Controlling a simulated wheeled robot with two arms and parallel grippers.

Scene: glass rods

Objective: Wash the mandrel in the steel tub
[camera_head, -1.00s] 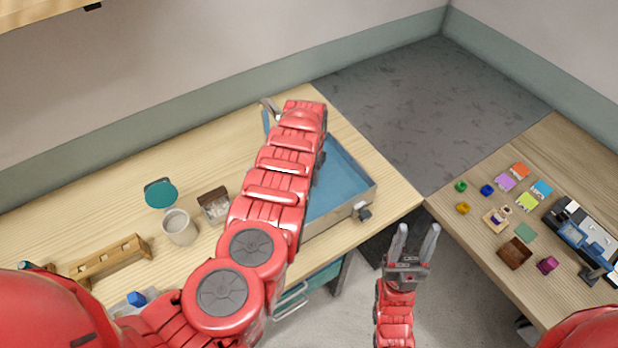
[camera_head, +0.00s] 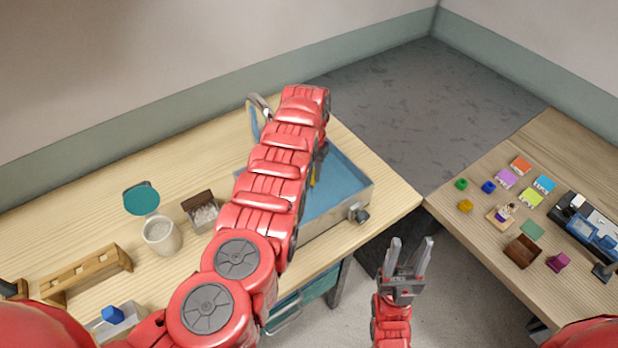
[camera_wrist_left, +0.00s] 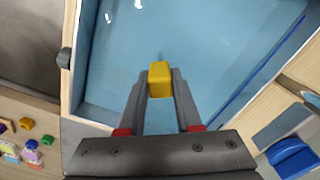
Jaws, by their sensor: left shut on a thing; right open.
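The steel tub (camera_head: 336,218) sits at the right end of the pale wooden bench, with a blue interior that looks water-filled. My left arm reaches over it in the head view and hides much of its left part. In the left wrist view my left gripper (camera_wrist_left: 160,84) is shut on the yellow end of the mandrel (camera_wrist_left: 159,72), over the blue interior. The rest of the mandrel is hidden, so I cannot tell how deep it reaches. A bit of yellow shows beside my arm in the head view. My right gripper (camera_head: 411,246) is open and empty, in front of the bench.
A white cup (camera_head: 161,236), a box of pale bits (camera_head: 201,211) and a wooden rack (camera_head: 86,274) stand left. The right table holds colored blocks and a dark device.

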